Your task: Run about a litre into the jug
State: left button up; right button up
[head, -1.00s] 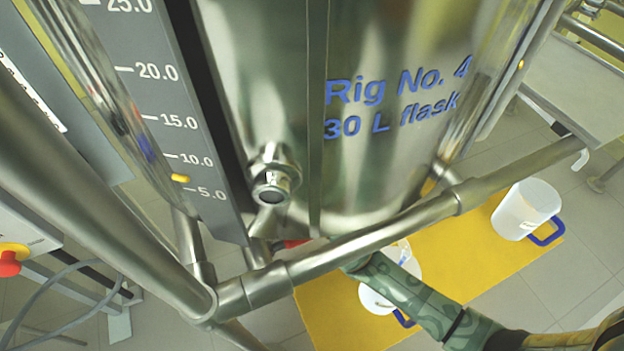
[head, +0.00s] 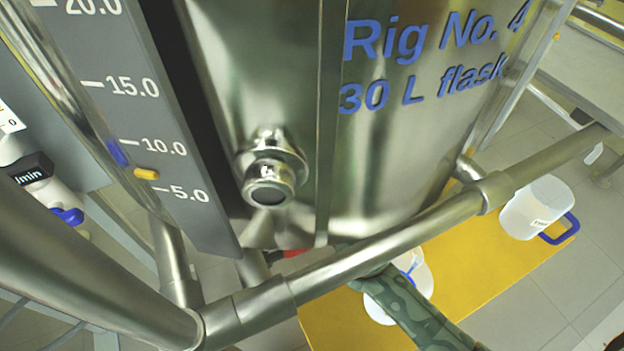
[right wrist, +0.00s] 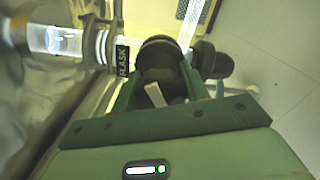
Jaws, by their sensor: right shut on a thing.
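A white jug (head: 378,309) stands on the yellow mat (head: 468,270) below the vessel, partly hidden by my right arm; small blue marks show at its top. A second white jug (head: 530,208) with a blue handle stands further right. In the right wrist view my right gripper (right wrist: 163,92) is shut around a dark valve part (right wrist: 160,52) beside a "FLASK" label (right wrist: 122,60). A clear tube (right wrist: 192,25) meets the valve. In the head view the gripper is hidden behind the frame bar. I cannot tell whether liquid runs. My left gripper is not in view.
The steel vessel (head: 415,150) marked "Rig No. 4, 30 L flask" fills the middle. A scale (head: 130,115) has a yellow marker (head: 146,174) between 5.0 and 10.0 and a blue marker (head: 118,152) near 10.0. A steel bar (head: 385,240) crosses in front.

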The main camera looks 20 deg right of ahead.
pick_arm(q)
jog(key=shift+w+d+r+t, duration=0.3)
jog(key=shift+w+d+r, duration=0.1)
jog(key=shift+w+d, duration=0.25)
pick_arm(e)
jog(key=m, duration=0.5)
jog(key=shift+f+m, duration=0.2)
jog(key=shift+m, duration=0.1)
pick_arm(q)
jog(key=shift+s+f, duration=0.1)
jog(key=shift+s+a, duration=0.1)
pick_arm(e)
jog(key=o, duration=1)
jog(key=shift+d, duration=0.1)
